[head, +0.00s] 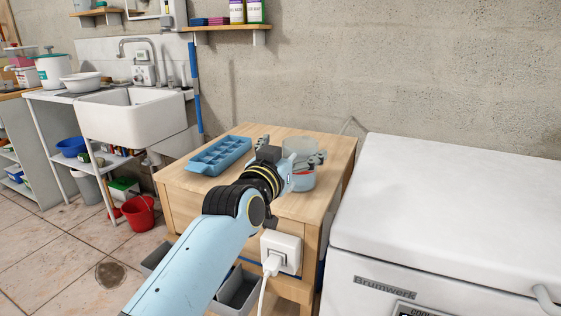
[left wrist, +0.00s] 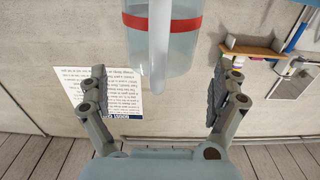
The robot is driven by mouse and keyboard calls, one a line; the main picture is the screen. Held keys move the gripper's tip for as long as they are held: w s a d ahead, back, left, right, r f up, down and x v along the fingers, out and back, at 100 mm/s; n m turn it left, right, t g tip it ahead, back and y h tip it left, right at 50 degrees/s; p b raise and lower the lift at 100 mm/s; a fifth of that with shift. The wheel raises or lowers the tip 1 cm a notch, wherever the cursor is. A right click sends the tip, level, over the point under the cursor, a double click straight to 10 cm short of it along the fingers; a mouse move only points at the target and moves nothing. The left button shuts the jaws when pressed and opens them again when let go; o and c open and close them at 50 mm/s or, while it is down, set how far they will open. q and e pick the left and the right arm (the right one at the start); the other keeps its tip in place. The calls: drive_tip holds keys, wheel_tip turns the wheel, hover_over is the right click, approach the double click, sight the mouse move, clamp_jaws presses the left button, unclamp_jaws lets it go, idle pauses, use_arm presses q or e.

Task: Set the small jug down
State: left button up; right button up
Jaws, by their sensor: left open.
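The small jug (head: 301,183) is a clear vessel with a red band and a bluish lower part. It appears to stand upright on the wooden cabinet top (head: 249,134), near its right side. In the left wrist view the jug (left wrist: 184,45) shows at the top, its pale handle (left wrist: 158,50) facing my gripper. My left gripper (head: 291,151) is at the jug, its fingers spread wide. In the left wrist view the fingers of my left gripper (left wrist: 161,82) are apart, with the handle between their tips and not clamped. My right gripper is not in view.
A blue compartment tray (head: 219,156) lies on the cabinet top, left of my gripper. A white chest cooler (head: 450,205) stands close on the right. A white socket box (head: 281,250) with a plug is on the cabinet's front. A sink (head: 133,117) is at the left.

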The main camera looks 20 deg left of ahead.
use_arm(q)
drive_tip(key=s, duration=0.8)
drive_tip(key=shift+s+a, duration=0.15)
